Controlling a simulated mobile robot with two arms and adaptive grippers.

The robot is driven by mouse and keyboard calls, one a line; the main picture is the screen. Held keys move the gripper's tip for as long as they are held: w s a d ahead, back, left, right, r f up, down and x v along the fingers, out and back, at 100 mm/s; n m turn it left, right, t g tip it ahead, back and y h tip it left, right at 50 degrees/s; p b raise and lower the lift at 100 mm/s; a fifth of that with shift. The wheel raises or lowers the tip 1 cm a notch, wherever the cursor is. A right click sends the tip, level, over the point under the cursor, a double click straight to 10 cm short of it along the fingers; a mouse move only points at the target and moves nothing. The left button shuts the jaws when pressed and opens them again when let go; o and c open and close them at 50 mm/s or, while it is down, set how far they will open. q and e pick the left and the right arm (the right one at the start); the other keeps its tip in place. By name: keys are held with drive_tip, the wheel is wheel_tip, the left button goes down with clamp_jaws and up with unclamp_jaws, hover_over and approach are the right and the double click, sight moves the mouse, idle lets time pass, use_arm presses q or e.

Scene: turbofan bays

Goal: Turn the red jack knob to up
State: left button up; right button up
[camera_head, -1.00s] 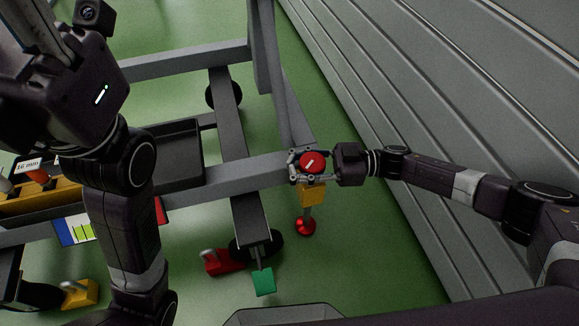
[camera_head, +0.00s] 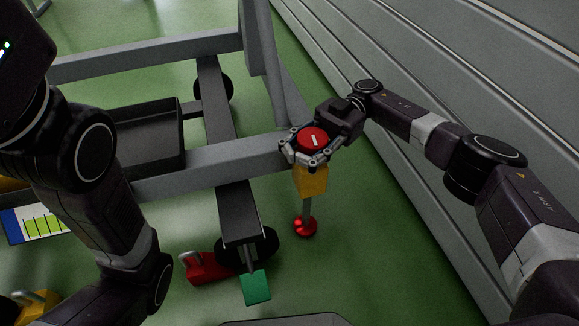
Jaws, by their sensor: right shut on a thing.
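The red jack knob (camera_head: 312,138) is a round red disc with a white mark, on top of a yellow jack body (camera_head: 311,181) at the corner of a grey frame. My right gripper (camera_head: 305,158) comes in from the upper right, with its fingers around the knob's sides, shut on it. The white mark now points nearly straight up and down in the picture. Below the yellow body, a rod ends in a red foot (camera_head: 305,227). My left arm stands at the left; its gripper is outside the picture.
The grey frame beam (camera_head: 215,165) runs left from the jack, with a dark tray (camera_head: 147,140) behind it. A red block with a handle (camera_head: 208,267) and a green tag (camera_head: 257,288) are near the caster wheel. A grey ribbed wall (camera_head: 400,60) bounds the right side.

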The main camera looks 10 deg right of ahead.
drive_tip(key=shift+s+d+n+g+h+b, duration=0.2)
drive_tip(key=shift+d+n+g+h+b, duration=0.1)
drive_tip(key=shift+n+g+h+b, duration=0.3)
drive_tip(key=shift+r, duration=0.15)
drive_tip(key=o, duration=1.3)
wheel_tip(320, 180, up, 10)
drive_tip(key=shift+f, duration=0.1)
